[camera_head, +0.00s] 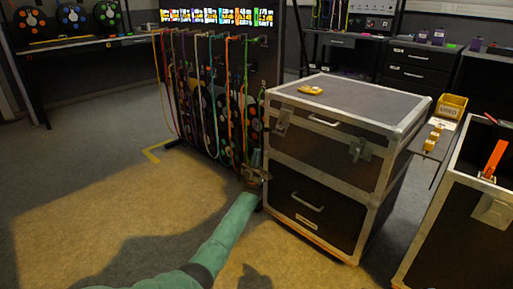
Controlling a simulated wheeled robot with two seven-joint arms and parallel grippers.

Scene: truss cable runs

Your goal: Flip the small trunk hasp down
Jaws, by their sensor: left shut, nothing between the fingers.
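A black trunk (310,206) with silver edges stands right of centre, its lid closed. One metal hasp (283,122) is at the left of its front face; another hasp (360,149) is near the right corner. Whether each is up or down is too small to tell. My left arm reaches up from the bottom, and my left gripper (254,176) is at the trunk's left front edge, below and left of the left hasp. It is shut and holds nothing; whether it touches the trunk is unclear. My right gripper is out of view.
A rack of hanging coloured cables (208,95) stands just behind my left gripper. A yellow object (310,90) lies on the trunk lid. An open case (455,228) with an orange item (494,158) stands at the right, near a yellow bin (452,104). The left floor is clear.

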